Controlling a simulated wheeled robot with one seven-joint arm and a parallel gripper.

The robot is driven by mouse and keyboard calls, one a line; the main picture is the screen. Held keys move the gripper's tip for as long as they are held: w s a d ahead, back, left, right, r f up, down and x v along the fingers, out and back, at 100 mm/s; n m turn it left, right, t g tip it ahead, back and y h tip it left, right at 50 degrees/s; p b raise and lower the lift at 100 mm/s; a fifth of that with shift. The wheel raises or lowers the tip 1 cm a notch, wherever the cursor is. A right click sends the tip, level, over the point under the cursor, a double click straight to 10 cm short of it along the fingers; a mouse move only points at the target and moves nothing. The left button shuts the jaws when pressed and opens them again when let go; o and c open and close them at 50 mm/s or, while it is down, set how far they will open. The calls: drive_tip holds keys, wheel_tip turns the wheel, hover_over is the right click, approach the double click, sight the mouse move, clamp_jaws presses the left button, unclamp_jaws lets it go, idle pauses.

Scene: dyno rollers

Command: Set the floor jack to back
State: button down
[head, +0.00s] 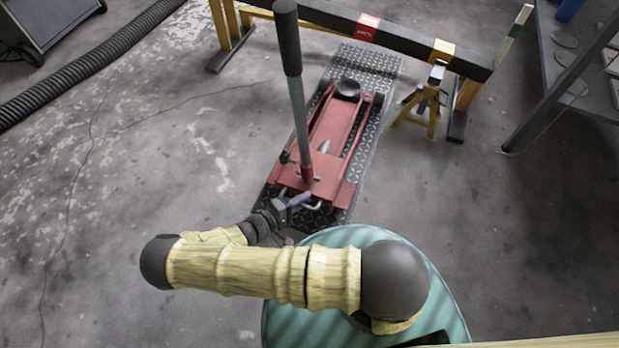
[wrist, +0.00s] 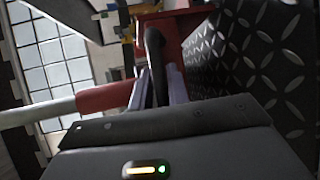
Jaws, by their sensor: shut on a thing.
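The red floor jack (head: 325,135) sits on a dark diamond-plate strip (head: 375,62), its round black saddle (head: 348,89) at the far end. Its long grey lever with a black grip (head: 287,40) stands nearly upright from the near end. My gripper (head: 301,200) is at the jack's near end, low beside the lever's base. In the wrist view my gripper (wrist: 157,88) is shut on a dark bar (wrist: 155,50) at the jack's rear. Part of that bar is hidden by the fingers. The lever's red socket (wrist: 105,97) shows to the left.
A yellow jack stand (head: 425,103) stands at right. A grey shelf (head: 590,70) is further right; a black hose (head: 75,75) lies left.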

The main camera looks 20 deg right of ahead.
drive_tip(key=s+a, duration=0.2)
drive_tip(key=s, duration=0.1)
drive_tip(key=s+a+p, duration=0.1)
drive_tip(key=shift+s+f, duration=0.15)
drive_tip(key=shift+f, duration=0.15)
drive_tip(key=c, duration=1.5)
unclamp_jaws()
drive_tip(key=shift+o, duration=0.2)
drive_tip(key=shift+r, duration=0.1)
drive_tip(key=shift+r, duration=0.1)
drive_tip(key=p+v, duration=0.5)
drive_tip(key=v, duration=1.2)
drive_tip(key=shift+a+r, duration=0.1)
drive_tip(key=shift+r, duration=0.05)
